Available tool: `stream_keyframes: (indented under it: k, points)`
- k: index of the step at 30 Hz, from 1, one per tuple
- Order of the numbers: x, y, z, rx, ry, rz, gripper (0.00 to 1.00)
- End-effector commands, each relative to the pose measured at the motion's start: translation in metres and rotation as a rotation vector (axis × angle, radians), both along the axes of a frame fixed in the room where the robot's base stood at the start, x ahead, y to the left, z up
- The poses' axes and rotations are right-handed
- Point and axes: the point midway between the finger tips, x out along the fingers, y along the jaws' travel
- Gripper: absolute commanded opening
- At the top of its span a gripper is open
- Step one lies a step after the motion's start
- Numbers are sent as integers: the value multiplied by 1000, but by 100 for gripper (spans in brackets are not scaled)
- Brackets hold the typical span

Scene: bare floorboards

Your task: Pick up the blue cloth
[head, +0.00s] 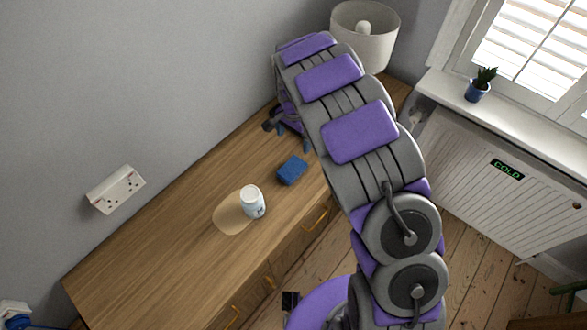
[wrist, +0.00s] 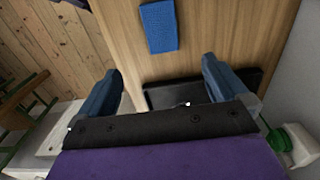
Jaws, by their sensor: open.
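The blue cloth (head: 292,171) is a small folded rectangle lying flat on the wooden cabinet top, right of a white cup. It also shows in the wrist view (wrist: 159,27), near the top edge and apart from the gripper. My gripper (wrist: 158,78) is open and empty, its two blue fingers spread wide over the cabinet top, with the cloth ahead of them. In the head view my gripper (head: 291,141) is partly hidden by my arm, above the cabinet just beyond the cloth.
The white cup (head: 252,202) stands beside a pale brown spill (head: 229,220). A lamp (head: 366,33) is at the back. A black tray (wrist: 202,90) lies below the fingers. A potted plant (head: 481,85) stands on the windowsill. The cabinet's left end is clear.

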Motion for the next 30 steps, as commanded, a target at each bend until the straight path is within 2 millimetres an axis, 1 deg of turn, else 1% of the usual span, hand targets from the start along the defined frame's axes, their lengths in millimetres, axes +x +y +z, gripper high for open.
stream_keyframes:
  k: [15,18,23,25,30]
  points:
    - [-1,-3,-98,3,5,-1,100]
    - [-1,-3,-109,3,3,-1,100]
    - [0,0,-117,1,-1,0,100]
    - [-1,0,-123,0,0,1,100]
    - [-2,1,-150,-1,4,1,100]
